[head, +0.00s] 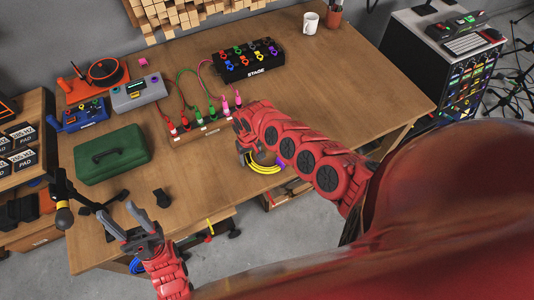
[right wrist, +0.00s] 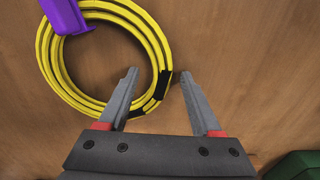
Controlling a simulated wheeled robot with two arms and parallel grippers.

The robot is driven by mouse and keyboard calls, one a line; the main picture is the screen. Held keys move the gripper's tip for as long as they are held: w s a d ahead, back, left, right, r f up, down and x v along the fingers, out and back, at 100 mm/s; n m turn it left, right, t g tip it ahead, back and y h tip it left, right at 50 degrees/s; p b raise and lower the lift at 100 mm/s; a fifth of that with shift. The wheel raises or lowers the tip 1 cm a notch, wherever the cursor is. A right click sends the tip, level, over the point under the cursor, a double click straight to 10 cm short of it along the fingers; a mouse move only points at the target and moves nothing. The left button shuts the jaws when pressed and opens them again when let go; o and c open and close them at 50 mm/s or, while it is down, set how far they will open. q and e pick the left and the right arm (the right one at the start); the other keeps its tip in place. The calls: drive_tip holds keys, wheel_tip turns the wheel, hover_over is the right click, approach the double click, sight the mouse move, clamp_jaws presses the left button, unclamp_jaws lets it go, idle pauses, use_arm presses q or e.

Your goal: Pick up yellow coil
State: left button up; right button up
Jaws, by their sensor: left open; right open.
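The yellow coil (head: 266,169) lies flat near the front edge of the wooden table, partly hidden by my right arm in the head view. In the right wrist view the coil (right wrist: 52,78) is a ring of several yellow loops with black bands and a purple piece (right wrist: 66,14) on it. My right gripper (right wrist: 159,72) is open over the coil's edge. My left gripper (head: 117,211) is open and empty over the table's front left edge.
A green case (head: 111,154) lies left of the coil. A wooden box with plugs and cables (head: 198,126) stands behind it, and a black stage box (head: 248,61) further back. The table's right half is mostly clear.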

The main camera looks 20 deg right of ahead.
clamp_jaws()
